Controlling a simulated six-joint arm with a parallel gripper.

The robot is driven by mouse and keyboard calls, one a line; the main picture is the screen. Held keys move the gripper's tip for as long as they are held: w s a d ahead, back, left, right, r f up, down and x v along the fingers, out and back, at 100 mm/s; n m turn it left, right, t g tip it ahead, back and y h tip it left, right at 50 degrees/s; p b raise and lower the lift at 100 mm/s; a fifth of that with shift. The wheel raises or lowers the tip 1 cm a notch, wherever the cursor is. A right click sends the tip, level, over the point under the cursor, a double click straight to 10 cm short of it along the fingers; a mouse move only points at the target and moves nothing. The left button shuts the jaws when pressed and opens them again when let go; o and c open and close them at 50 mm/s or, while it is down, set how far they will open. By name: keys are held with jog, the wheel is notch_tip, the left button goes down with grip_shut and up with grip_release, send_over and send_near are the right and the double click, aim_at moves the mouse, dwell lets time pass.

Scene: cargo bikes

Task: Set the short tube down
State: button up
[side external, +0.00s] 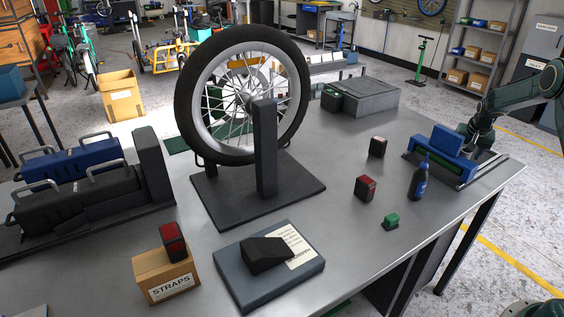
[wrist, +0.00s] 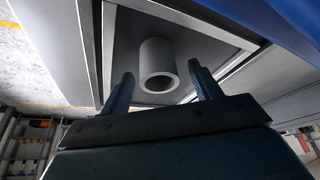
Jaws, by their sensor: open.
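The short tube (wrist: 158,60) is a plain grey hollow cylinder in the wrist view. Its open end faces the camera, and its other end appears to rest on a dark panel (wrist: 190,32) edged by a light frame. My gripper (wrist: 164,86) is open, with one finger on each side of the tube and visible gaps between. In the side external view my gripper (side external: 478,140) is at the right end of the bench, beside a blue block on a dark fixture (side external: 428,153). The tube is hidden from that view.
A bicycle wheel (side external: 184,100) on a stand fills the middle of the bench (side external: 345,235). A straps box (side external: 168,277) is at the front left.

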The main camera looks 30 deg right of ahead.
jog(key=c, duration=1.3)
jog(key=shift+o, duration=0.2)
jog(key=shift+r, duration=0.15)
notch_tip(320, 180, up, 20)
dwell(0.3)
